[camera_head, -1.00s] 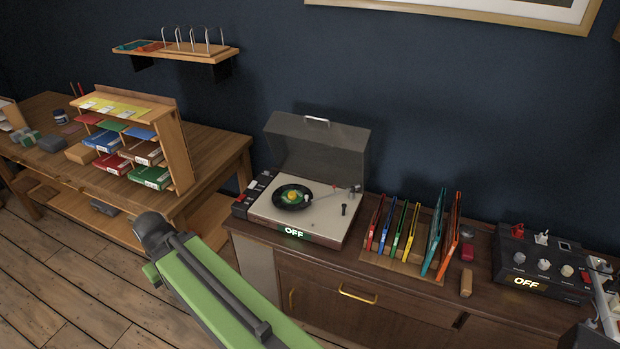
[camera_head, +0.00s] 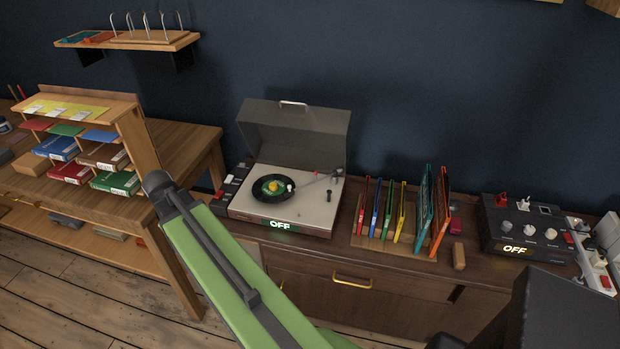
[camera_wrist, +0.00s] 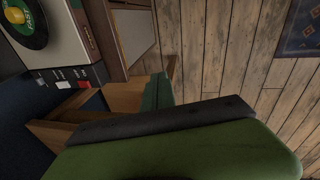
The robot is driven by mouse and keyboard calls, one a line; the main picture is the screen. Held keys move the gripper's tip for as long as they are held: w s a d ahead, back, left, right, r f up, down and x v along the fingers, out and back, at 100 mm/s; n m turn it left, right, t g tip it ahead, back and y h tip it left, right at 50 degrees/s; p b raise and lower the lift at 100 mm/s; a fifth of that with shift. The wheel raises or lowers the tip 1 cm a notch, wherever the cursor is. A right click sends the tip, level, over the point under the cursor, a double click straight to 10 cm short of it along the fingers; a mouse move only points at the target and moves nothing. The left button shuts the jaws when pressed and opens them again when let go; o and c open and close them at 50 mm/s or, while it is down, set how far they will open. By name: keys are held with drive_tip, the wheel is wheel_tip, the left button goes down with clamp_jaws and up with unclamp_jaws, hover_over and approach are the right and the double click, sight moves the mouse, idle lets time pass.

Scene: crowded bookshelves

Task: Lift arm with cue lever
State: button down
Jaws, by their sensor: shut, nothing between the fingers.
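The turntable (camera_head: 300,208) stands on the cabinet with its grey lid (camera_head: 293,135) raised. A black record with a green and yellow label (camera_head: 274,188) lies on it. The tonearm (camera_head: 318,180) runs from the right rear toward the record; whether its tip touches is too small to tell. A small dark upright piece (camera_head: 328,195), possibly the cue lever, stands right of the record. The front display reads OFF. My gripper (camera_wrist: 157,92) shows as dark green shut fingers in the wrist view, empty and apart from the turntable, whose corner (camera_wrist: 62,40) is at upper left.
A rack of coloured sleeves (camera_head: 385,212) stands right of the turntable. A black control box (camera_head: 530,228) also reading OFF is farther right. A wooden desk (camera_head: 185,150) with a book organiser is on the left. Floor shows in front.

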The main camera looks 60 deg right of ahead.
drive_tip(key=s+d+f+n+h+b, duration=0.15)
drive_tip(key=d+n, duration=0.35)
drive_tip(key=d, duration=1.8)
drive_tip(key=s+d+n+h, duration=0.1)
drive_tip(key=s+d+n, duration=0.1)
drive_tip(key=s+d, duration=0.2)
drive_tip(key=s+d+r+n+h+b, duration=0.1)
drive_tip(key=s+d, duration=0.2)
drive_tip(key=d, duration=0.6)
drive_tip(key=s+d+n+h, duration=0.1)
drive_tip(key=s+d+n, duration=0.1)
drive_tip(key=s+d, duration=0.2)
drive_tip(key=shift+s+d+r+n+g+h+b, duration=0.1)
drive_tip(key=shift+s+d+n+g+h+b, duration=0.1)
drive_tip(key=shift+d, duration=0.7)
drive_tip(key=shift+s+d+r+n+g+h+b, duration=0.1)
drive_tip(key=shift+s+d, duration=0.05)
drive_tip(key=shift+d, duration=0.7)
drive_tip(key=shift+s+d, duration=0.25)
drive_tip(key=shift+s, duration=0.05)
drive_tip(key=shift+w+d+f+b, duration=0.1)
drive_tip(key=shift+d+f+b, duration=0.05)
drive_tip(key=shift+f+b, duration=0.15)
drive_tip(key=b+x, duration=0.7)
drive_tip(key=x, duration=0.2)
drive_tip(key=shift+f+b, duration=0.15)
drive_tip(key=shift+b, duration=0.15)
drive_tip(key=shift+d, duration=0.1)
